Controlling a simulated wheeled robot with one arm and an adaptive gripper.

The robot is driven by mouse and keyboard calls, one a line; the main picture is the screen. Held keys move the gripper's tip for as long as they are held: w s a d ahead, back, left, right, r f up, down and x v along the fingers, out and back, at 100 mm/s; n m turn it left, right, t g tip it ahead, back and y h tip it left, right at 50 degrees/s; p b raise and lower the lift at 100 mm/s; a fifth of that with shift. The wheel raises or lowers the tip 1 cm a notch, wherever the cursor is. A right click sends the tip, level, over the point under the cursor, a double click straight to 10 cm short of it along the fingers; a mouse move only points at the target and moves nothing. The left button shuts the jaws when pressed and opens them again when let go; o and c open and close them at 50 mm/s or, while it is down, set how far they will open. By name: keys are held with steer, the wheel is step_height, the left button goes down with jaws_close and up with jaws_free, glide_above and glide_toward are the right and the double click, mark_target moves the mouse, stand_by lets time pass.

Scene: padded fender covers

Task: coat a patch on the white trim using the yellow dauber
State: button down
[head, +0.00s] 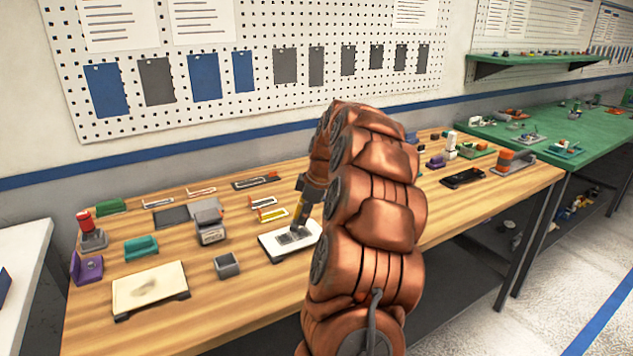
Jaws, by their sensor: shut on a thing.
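My gripper (304,206) points down over the middle of the wooden bench, shut on a small tool. A little yellow shows at the fingers, which fits the yellow dauber, but most of the tool is hidden. Its lower end is at or just above a white slab (273,252) with a grey patch (290,237) on top; I cannot tell whether it touches. This slab may be the white trim.
A small grey open box (227,266) stands left of the slab, with a grey block (209,222) behind it. Yellow and white clips (268,212) lie behind the slab. A black phone-like slab (463,178) lies right of my arm. The bench's front edge is clear.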

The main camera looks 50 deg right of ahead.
steer(key=shift+w+a, duration=0.15)
steer(key=shift+a, duration=0.35)
steer(key=shift+w+a, duration=0.15)
steer(key=shift+a, duration=0.35)
steer(key=shift+a+r+p, duration=0.1)
steer(key=shift+p, duration=0.65)
steer(key=shift+w+d+f, duration=0.1)
steer(key=shift+d+f, duration=0.1)
steer(key=shift+s+d+r+b, duration=0.1)
steer(key=shift+s+d+b, duration=0.15)
steer(key=shift+d, duration=0.4)
steer(key=shift+s+d+b, duration=0.2)
steer(key=shift+d+b, duration=0.05)
steer(key=shift+d, duration=0.35)
steer(key=shift+s+d+r+b, duration=0.1)
steer(key=shift+s+d+b, duration=0.15)
steer(key=shift+d, duration=0.4)
steer(key=shift+s+d+r, duration=0.2)
steer(key=shift+s+d, duration=0.05)
steer(key=shift+d, duration=0.45)
steer(key=shift+s+d+r, duration=0.15)
steer(key=shift+s+d, duration=0.05)
steer(key=shift+d, duration=0.45)
step_height(320, 180, up, 7)
steer(key=p, duration=0.1)
